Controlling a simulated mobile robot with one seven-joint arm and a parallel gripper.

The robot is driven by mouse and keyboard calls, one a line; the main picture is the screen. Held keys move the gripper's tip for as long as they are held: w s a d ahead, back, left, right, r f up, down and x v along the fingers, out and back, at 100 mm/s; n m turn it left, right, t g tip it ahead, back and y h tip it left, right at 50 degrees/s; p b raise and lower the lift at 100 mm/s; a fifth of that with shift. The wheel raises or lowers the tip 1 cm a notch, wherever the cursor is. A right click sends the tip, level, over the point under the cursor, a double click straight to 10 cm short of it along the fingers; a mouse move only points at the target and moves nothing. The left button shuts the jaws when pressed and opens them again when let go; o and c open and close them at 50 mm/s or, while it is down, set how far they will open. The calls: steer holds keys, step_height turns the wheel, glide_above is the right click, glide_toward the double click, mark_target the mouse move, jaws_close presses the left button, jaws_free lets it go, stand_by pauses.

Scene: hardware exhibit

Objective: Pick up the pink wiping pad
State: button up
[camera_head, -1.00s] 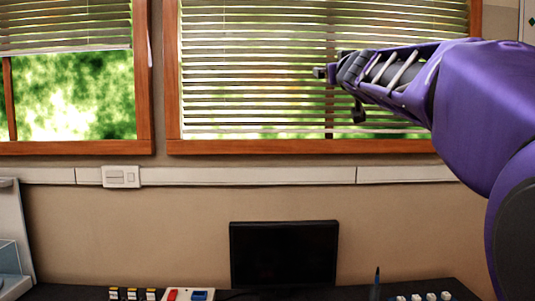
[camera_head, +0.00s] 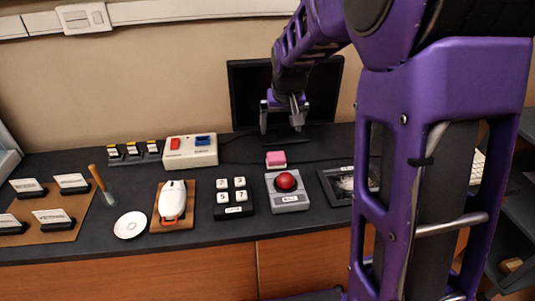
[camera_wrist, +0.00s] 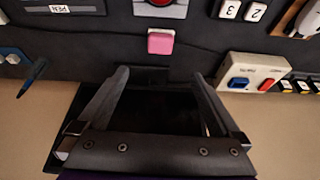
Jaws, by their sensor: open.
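The pink wiping pad (camera_head: 276,159) is a small pink block on the dark counter, behind the grey box with the red button. It also shows in the wrist view (camera_wrist: 160,42), at the upper middle, beyond the fingertips. My gripper (camera_head: 284,116) is open and empty, above and behind the pad, in front of the black monitor. In the wrist view my gripper's two fingers (camera_wrist: 160,76) are spread wide, with the pad apart from them, roughly midway between the finger lines.
The black monitor (camera_head: 240,90) stands close behind my gripper. A grey box with a red button (camera_head: 287,183) sits in front of the pad. A beige box with red and blue switches (camera_head: 190,153) is to the left, a number keypad (camera_head: 234,197) front left.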

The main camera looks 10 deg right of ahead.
mark_target(276, 155)
steer(key=b+x, duration=0.2)
steer(key=x, duration=1.5)
steer(key=shift+f, duration=0.1)
steer(key=shift+c, duration=0.2)
steer(key=c, duration=1.2)
